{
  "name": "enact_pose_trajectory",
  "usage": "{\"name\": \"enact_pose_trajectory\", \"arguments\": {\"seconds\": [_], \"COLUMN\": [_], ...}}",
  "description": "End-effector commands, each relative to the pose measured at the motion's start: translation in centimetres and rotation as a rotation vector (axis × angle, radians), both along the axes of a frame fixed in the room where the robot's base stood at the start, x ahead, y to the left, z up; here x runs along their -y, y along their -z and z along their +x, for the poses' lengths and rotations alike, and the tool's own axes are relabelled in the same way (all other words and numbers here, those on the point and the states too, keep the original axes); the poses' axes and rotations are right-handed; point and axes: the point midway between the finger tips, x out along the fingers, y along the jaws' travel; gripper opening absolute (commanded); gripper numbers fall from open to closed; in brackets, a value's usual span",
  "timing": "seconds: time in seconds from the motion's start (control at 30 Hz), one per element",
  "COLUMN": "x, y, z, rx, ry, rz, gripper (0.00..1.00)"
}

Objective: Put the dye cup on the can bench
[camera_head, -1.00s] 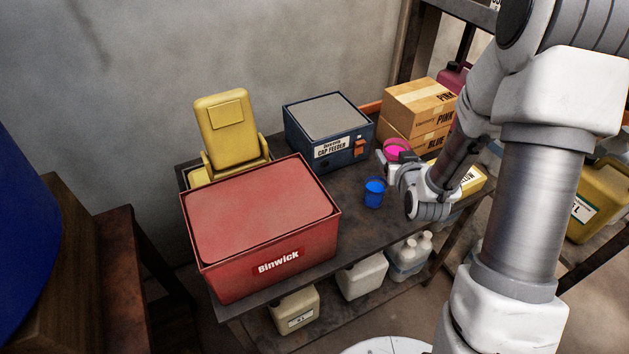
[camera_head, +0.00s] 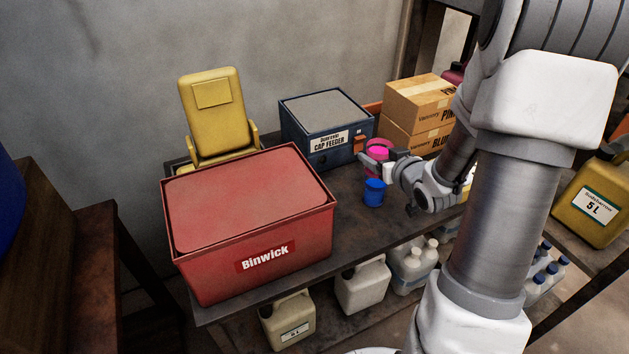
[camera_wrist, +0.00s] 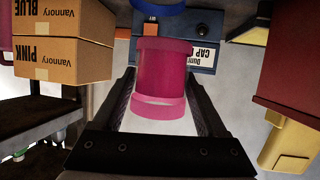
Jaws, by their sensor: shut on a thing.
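A pink cup (camera_head: 378,152) is held in my gripper (camera_head: 372,157) above the dark bench (camera_head: 350,227). In the wrist view the pink cup (camera_wrist: 163,72) sits between the two fingers of my gripper (camera_wrist: 160,108), which are shut on it. A blue cup (camera_head: 374,192) stands upright on the bench, just below and in front of the held cup in the head view. A blue rim (camera_wrist: 160,3) shows at the top of the wrist view. I cannot tell whether this bench is the can bench.
A red Binwick bin (camera_head: 245,215) fills the bench's left front, with a yellow container (camera_head: 212,110) behind it. A cap feeder (camera_head: 327,130) and cardboard boxes (camera_head: 418,105) stand at the back. Jerrycans (camera_head: 362,286) sit below. Bare bench top lies between the bin and blue cup.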

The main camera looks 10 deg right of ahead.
Motion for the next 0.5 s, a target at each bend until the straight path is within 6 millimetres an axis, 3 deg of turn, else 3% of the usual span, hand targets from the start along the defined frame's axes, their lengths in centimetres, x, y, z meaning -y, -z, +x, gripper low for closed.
{"name": "enact_pose_trajectory", "arguments": {"seconds": [0.17,0.5], "x": [0.1,-5.6], "y": [0.7,5.2], "z": [0.1,4.5], "rx": [0.001,-0.001], "ry": [-0.001,-0.005], "rz": [-0.001,0.0], "gripper": [0.08,0.08]}}
